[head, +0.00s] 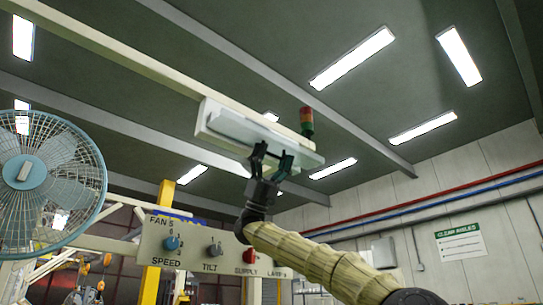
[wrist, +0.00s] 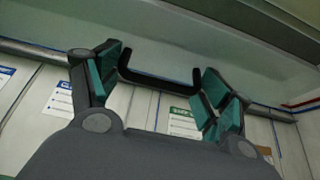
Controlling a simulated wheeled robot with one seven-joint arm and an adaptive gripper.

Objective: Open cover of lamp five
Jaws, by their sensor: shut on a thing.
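The lamp (head: 206,118) is a long white housing on an overhead beam in the head view. Its pale grey cover (head: 245,132) is a flat panel along the underside; I cannot tell whether it has swung away from the housing. My gripper (head: 271,158) reaches up to the cover from below. In the wrist view, a black U-shaped handle (wrist: 160,81) on the cover lies between the two green-padded fingers of my gripper (wrist: 161,74). The finger contacts are partly hidden.
A control panel (head: 190,248) with knobs and a red supply switch stands below the lamp. A blue fan (head: 50,190) is at left. A red-green signal light (head: 307,122) is beside the lamp. A white sign (head: 460,242) hangs on the right wall.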

